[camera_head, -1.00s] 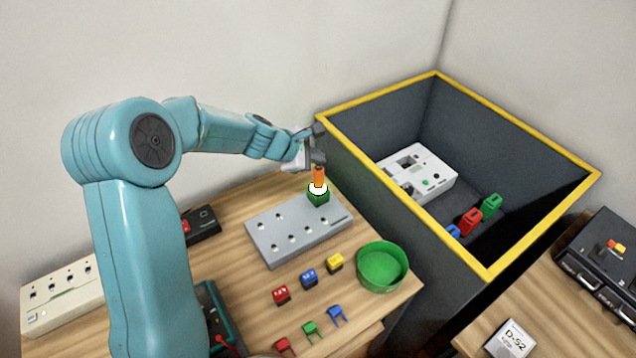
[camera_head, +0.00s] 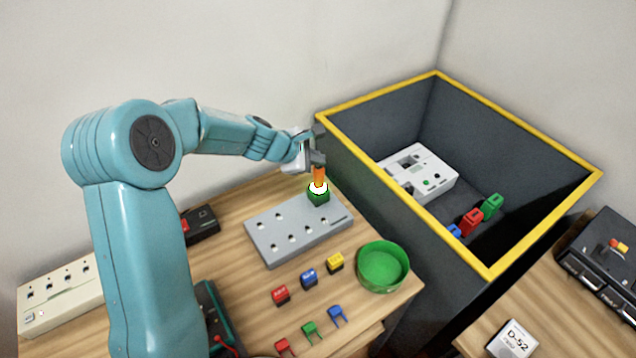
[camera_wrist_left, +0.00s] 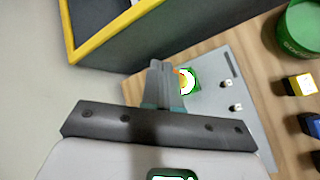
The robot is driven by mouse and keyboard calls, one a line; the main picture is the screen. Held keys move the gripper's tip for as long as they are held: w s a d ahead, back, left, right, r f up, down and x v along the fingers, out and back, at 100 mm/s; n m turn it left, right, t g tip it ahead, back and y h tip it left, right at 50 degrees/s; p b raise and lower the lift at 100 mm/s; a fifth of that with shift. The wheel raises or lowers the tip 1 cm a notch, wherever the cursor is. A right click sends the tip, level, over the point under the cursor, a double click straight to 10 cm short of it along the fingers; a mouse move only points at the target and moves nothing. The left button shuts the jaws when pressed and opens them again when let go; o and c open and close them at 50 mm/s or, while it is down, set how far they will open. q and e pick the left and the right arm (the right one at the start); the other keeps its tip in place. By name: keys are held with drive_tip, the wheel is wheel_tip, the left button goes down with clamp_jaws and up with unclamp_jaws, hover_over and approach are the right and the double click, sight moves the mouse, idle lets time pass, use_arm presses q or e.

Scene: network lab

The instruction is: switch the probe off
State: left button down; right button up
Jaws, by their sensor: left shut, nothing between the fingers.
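A green block (camera_head: 318,200) with a white collar (camera_head: 318,188) and an upright orange piece (camera_head: 319,175) stands at the far right corner of a grey panel (camera_head: 290,250). I cannot tell for sure whether this is the probe. My left gripper (camera_head: 318,158) is shut and empty, right at the top of the orange piece; whether it touches is unclear. In the left wrist view, the shut fingers (camera_wrist_left: 164,72) partly cover the orange piece, with the white collar (camera_wrist_left: 187,84) and green block (camera_wrist_left: 195,78) beside them. My right gripper is out of view.
A deep dark bin with a yellow rim (camera_head: 400,190) stands right of the wooden table. A green bowl (camera_head: 383,267), small coloured blocks (camera_head: 308,277) and clips (camera_head: 310,328) lie in front of the panel. A black box (camera_head: 202,223) sits left of it.

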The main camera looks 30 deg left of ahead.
use_arm(q)
drive_tip(key=shift+f+b, duration=0.35)
drive_tip(key=shift+r, duration=0.1)
idle(0.3)
drive_tip(key=shift+r+p, duration=0.7)
drive_tip(key=shift+p, duration=0.05)
wheel_tip(320, 180, up, 6)
drive_tip(key=p, duration=0.5)
drive_tip(key=shift+p, duration=0.3)
